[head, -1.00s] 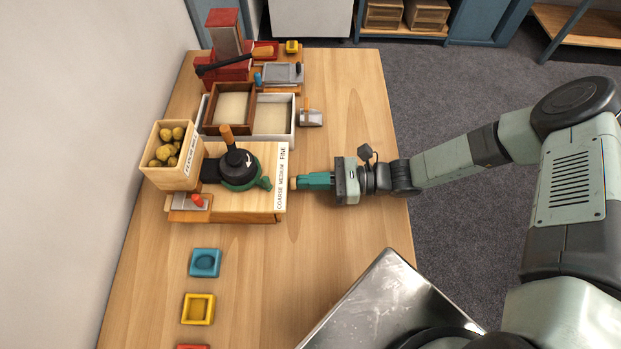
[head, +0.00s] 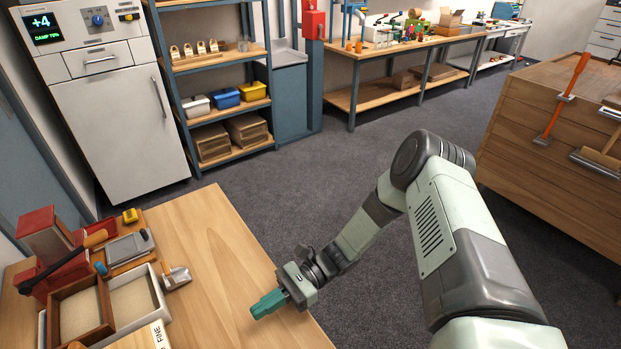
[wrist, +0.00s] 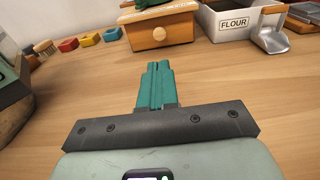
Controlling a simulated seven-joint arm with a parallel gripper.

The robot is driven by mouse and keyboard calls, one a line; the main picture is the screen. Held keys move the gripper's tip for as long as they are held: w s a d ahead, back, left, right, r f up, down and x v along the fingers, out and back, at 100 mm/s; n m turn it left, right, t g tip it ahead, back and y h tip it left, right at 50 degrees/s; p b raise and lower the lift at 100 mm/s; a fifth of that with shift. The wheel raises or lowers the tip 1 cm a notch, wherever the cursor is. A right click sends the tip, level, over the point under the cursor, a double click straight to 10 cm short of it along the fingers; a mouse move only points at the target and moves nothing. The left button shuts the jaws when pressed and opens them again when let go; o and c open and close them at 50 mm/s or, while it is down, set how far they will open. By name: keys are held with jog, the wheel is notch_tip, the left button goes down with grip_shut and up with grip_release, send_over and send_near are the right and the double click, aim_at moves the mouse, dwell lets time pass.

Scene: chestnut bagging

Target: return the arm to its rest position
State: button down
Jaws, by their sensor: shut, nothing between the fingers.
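My gripper (head: 268,304) is low over the right part of the wooden table (head: 205,235) in the head view. Its green fingers are together with nothing between them. In the wrist view the shut fingers (wrist: 155,85) point toward a wooden box with a round knob (wrist: 160,35), with bare tabletop between them. The box's "FINE" label strip (head: 158,338) is at the bottom edge of the head view; most of the box is out of that view.
A flour bin (wrist: 232,22) with a metal scoop (wrist: 270,38) stands at the wrist view's right. Small coloured trays (wrist: 90,40) are at its left. In the head view a red machine (head: 50,245) stands at the far left. Shelves (head: 215,85) stand beyond open floor.

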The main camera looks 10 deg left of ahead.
jog(key=w+d+r+n+t+h, duration=0.35)
jog(key=d+r, duration=0.25)
jog(key=r, duration=0.5)
jog(key=w+d+r+n+t+h, duration=0.4)
jog(key=d+r, duration=0.3)
jog(key=r, duration=0.4)
jog(key=s+d+r+n+t+h, duration=0.1)
jog(key=s+d+r+t+h, duration=0.1)
jog(key=s+d+r+t, duration=0.3)
jog(key=s+d+r+n+t+h, duration=0.1)
jog(key=s+d+r+t+h, duration=0.2)
jog(key=r, duration=1.1)
jog(key=s+d+t, duration=0.2)
jog(key=s+d, duration=0.3)
jog(key=shift+s+d+r, duration=0.15)
jog(key=shift+d, duration=0.15)
jog(key=c, duration=1.8)
grip_release()
jog(key=shift+t, duration=0.25)
